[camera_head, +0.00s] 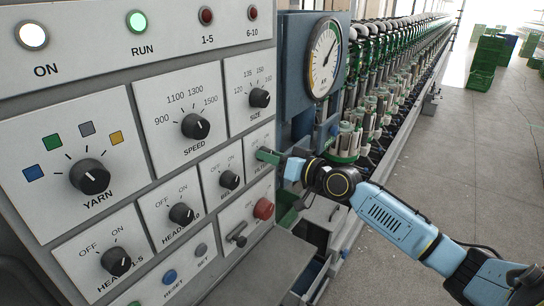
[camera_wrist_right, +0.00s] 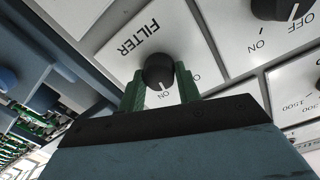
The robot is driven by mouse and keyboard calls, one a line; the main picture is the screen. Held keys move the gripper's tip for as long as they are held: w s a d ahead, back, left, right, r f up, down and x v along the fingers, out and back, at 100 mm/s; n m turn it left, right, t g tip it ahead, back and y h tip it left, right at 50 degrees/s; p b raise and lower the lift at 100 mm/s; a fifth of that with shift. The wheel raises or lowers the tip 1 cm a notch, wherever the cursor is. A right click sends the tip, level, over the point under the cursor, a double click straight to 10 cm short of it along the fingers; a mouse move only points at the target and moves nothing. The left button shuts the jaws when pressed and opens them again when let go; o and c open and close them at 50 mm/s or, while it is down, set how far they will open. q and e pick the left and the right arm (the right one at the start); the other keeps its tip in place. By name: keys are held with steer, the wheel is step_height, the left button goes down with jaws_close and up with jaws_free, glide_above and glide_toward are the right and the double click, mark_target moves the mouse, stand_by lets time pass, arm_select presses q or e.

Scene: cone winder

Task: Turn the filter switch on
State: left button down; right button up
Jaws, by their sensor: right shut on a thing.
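The filter switch is a black round knob (camera_wrist_right: 158,72) on a white plate marked FILTER (camera_wrist_right: 130,45). In the right wrist view, which shows the panel upside down, my right gripper's green fingers (camera_wrist_right: 160,88) are closed on the knob, one on each side. A white mark on the knob's lower edge appears to point toward the ON label; the OFF label is mostly hidden by a finger. In the head view, my right gripper (camera_head: 264,155) reaches the filter plate (camera_head: 250,142) from the right and covers the knob. My left gripper is not in view.
The BELT knob (camera_head: 229,180) is just left of the filter plate, and the SIZE knob (camera_head: 260,98) above it. A red button (camera_head: 264,208) lies below. A blue housing with a round gauge (camera_head: 324,58) stands right of the panel. The RUN lamp (camera_head: 137,21) glows green.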

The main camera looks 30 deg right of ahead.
steer(key=shift+m, duration=1.8)
steer(key=o, duration=1)
steer(key=shift+c, duration=0.2)
steer(key=b+v, duration=0.4)
steer(key=v, duration=0.9)
steer(key=shift+d, duration=0.25)
steer(key=shift+s+r, duration=0.1)
